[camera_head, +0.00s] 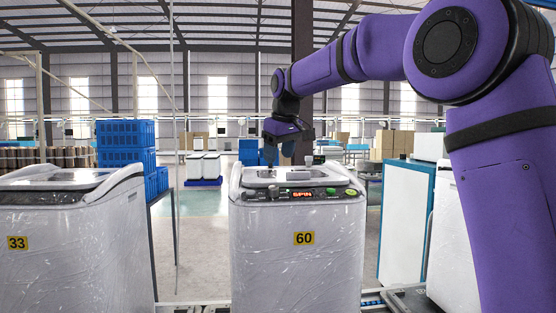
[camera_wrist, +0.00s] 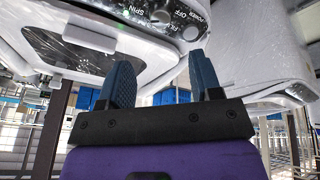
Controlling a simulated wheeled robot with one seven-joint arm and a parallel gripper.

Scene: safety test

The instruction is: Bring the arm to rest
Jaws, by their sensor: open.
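My purple arm (camera_head: 385,48) reaches in from the right and bends down over the washing machine marked 60 (camera_head: 290,265). My gripper (camera_head: 287,154) hangs above that machine's top, near its lid and control panel. In the wrist view, the two blue-grey fingers of my gripper (camera_wrist: 163,85) stand apart with nothing between them. The control panel (camera_head: 304,194) shows a lit red "SPIN" display and a green button. The panel also shows in the wrist view (camera_wrist: 165,15), with "POWER OFF" and "SPIN" lettering. Whether the fingers touch the machine cannot be told.
Another washing machine, marked 33 (camera_head: 70,240), stands at the left. Blue crates (camera_head: 126,142) are stacked behind it. A blue-and-white cabinet (camera_head: 407,220) stands right of machine 60, beside my arm. Open floor (camera_head: 200,235) shows between the two machines.

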